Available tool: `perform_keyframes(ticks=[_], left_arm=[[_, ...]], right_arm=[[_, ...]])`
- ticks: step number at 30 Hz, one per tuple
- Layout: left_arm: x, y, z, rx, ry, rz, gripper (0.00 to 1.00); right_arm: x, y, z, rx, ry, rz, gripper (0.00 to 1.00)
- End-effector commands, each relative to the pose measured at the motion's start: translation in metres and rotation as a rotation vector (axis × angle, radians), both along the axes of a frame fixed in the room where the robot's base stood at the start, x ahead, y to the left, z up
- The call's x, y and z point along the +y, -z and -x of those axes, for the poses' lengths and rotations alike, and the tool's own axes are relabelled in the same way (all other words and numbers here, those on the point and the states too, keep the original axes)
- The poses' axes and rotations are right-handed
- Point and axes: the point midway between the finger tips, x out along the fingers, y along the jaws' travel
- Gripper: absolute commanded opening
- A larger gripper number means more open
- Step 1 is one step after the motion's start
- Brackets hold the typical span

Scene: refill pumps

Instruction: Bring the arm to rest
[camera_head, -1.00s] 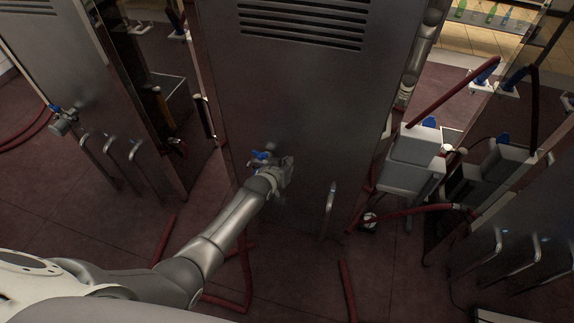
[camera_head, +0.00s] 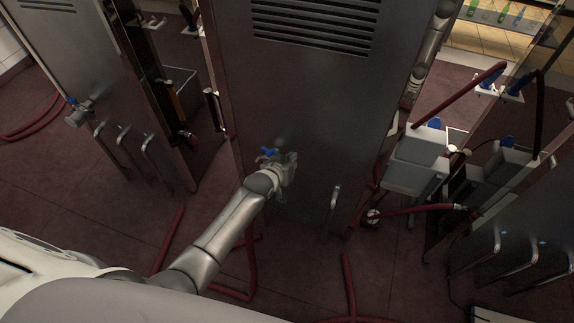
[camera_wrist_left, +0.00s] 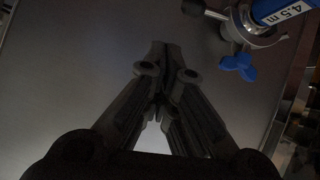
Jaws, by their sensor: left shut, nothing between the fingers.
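My left arm (camera_head: 225,238) reaches from the lower left toward a tall grey metal cabinet (camera_head: 310,100). My left gripper (camera_head: 290,160) is at the lower part of the cabinet's front in the head view. In the left wrist view the fingers of my left gripper (camera_wrist_left: 160,55) are together and empty. A valve with a blue handle (camera_head: 268,152) is just left of the gripper in the head view. In the wrist view this blue handle (camera_wrist_left: 238,66) is right of the fingertips and apart from them. A label there reads "4.5 m". I do not see my right gripper.
Another grey cabinet (camera_head: 70,60) stands at the left. Red hoses (camera_head: 168,238) lie on the dark red floor. White pump boxes (camera_head: 416,158) stand at the right, beside metal panels. A thin metal handle (camera_head: 334,200) juts from the middle cabinet.

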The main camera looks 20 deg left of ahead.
Motion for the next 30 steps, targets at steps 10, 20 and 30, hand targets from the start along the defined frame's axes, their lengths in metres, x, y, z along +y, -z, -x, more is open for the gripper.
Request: perform_keyframes(ticks=[10, 20, 30], left_arm=[[-0.001, -0.022, 0.033, 0.000, 0.001, -0.001, 0.00], [-0.001, -0.029, 0.043, 0.000, 0.000, -0.001, 0.00], [0.006, 0.058, 0.091, 0.142, 0.024, -0.056, 0.00]], right_arm=[[0.000, -0.002, -0.002, -0.003, 0.000, 0.000, 0.62], [-0.001, -0.003, -0.002, -0.002, 0.001, 0.000, 0.62], [-0.004, -0.002, -0.001, -0.002, 0.001, 0.005, 0.62]])
